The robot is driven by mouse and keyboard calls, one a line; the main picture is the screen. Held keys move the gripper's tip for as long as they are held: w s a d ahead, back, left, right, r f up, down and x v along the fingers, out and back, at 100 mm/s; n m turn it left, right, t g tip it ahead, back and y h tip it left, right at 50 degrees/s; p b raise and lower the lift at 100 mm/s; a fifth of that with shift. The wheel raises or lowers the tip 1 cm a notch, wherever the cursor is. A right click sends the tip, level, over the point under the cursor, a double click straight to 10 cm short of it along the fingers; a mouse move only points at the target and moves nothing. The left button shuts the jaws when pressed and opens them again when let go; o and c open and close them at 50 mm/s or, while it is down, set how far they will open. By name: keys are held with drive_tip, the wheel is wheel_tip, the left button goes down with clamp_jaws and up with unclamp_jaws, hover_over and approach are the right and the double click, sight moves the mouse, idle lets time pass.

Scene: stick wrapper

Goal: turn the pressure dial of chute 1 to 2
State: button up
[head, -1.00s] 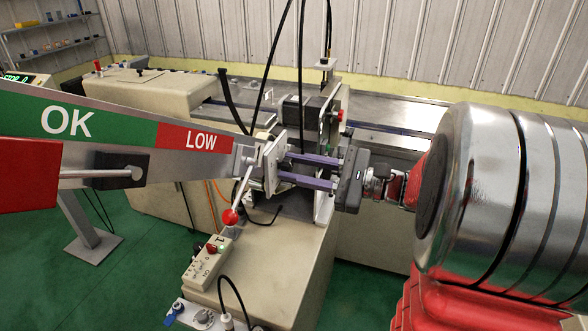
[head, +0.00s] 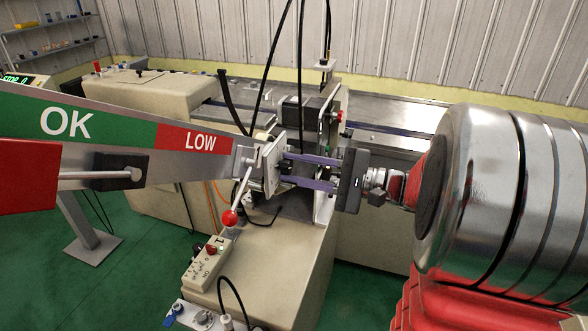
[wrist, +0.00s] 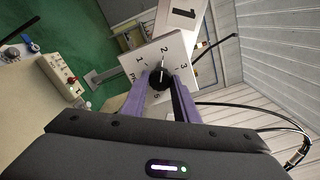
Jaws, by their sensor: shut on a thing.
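The pressure dial is a black knob (wrist: 160,77) with a white pointer line, on a white plate (wrist: 144,70) numbered around it. In the wrist view the line appears to point roughly at 2. My gripper (wrist: 163,80) has its purple fingers shut on the knob from both sides. In the head view my gripper (head: 284,169) reaches in from the right to the plate (head: 270,166), seen nearly edge-on. The knob is largely hidden between the fingers there.
A lever with a red ball (head: 230,218) hangs close left of the dial. The large OK/LOW gauge arm (head: 110,128) fills the left. A switch box (head: 207,262) sits on the beige cabinet below. Black cables (head: 262,80) hang behind the dial.

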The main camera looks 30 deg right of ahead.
drive_tip(key=shift+f, duration=0.2)
drive_tip(key=o, duration=1)
drive_tip(key=shift+r, duration=0.1)
drive_tip(key=shift+o, duration=0.2)
drive_tip(key=shift+s, duration=0.1)
drive_tip(key=v, duration=1.3)
drive_tip(key=shift+s+d, duration=0.25)
